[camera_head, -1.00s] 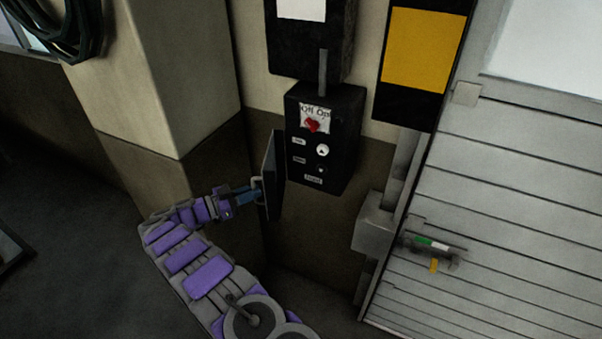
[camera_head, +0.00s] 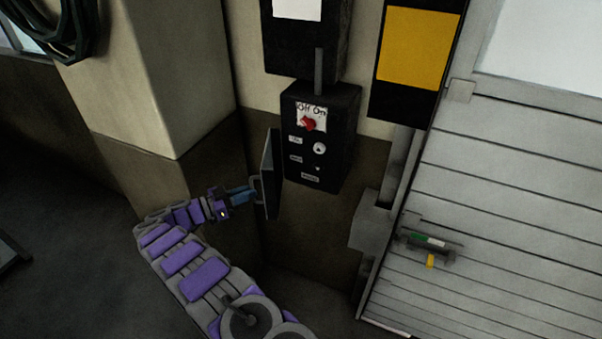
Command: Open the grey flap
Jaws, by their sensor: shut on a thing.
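The grey flap (camera_head: 272,173) is a dark grey panel standing out from the left edge of a black control box (camera_head: 323,160), swung open so that I see it nearly edge-on. The box front is uncovered and shows a red switch, a white round button and small labels. My gripper (camera_head: 254,190) is at the flap's outer side, shut on its small handle (camera_head: 258,185). The exact finger contact is small and dark.
A beige and brown pillar (camera_head: 180,90) stands left of the flap. A grey slatted door (camera_head: 490,210) with a handle is at the right. A grey box (camera_head: 371,228) sits low beside the door. Dark open floor (camera_head: 60,230) lies at the left.

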